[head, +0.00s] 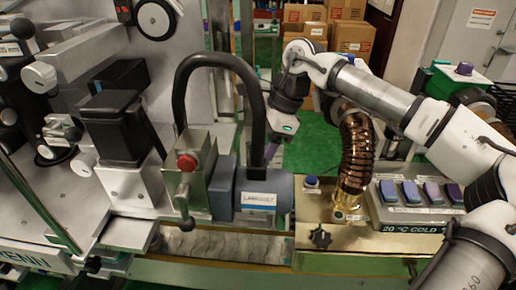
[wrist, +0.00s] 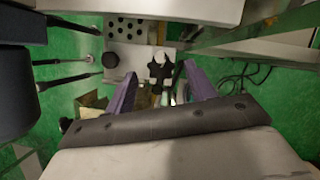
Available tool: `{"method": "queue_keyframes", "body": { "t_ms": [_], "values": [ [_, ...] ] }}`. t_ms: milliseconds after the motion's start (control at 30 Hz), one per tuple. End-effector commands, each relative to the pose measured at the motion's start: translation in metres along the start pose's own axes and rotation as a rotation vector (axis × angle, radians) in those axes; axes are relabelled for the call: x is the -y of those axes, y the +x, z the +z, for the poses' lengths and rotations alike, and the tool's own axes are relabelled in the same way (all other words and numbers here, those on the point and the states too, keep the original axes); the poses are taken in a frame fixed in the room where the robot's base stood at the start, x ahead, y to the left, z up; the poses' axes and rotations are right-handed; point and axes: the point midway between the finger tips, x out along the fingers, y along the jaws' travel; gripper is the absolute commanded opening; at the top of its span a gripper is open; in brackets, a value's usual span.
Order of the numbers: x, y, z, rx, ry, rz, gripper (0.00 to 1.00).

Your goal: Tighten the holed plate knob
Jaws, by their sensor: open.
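A pale plate with several dark holes (wrist: 128,27) shows at the top of the wrist view. Just below it is a round black knob (wrist: 110,60), and to its right a black star-shaped knob (wrist: 160,71). I cannot tell for sure which of the two is the holed plate knob. My gripper (wrist: 160,76) is open, its purple fingers either side of the star knob in the picture, with nothing visibly held. Contact cannot be made out. In the head view my gripper (head: 271,153) points down behind the grey motor; the holed plate is hidden there.
The grey motor (head: 265,197) and thick black hose (head: 181,95) stand in front of my gripper. A copper-coloured ribbed hose (head: 356,150) rises at right. Another star knob (head: 320,237) is on the brass housing. Thin rods (wrist: 65,80) reach in from the left.

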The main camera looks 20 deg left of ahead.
Motion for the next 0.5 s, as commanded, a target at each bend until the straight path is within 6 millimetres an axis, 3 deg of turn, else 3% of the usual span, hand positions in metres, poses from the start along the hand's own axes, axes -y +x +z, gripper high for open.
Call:
{"method": "queue_keyframes", "body": {
  "t_ms": [200,500],
  "values": [
    [0.000,0.018,0.000,-0.001,0.001,0.000,0.55],
    [0.000,0.020,0.000,-0.001,0.001,0.000,0.55]
  ]
}}
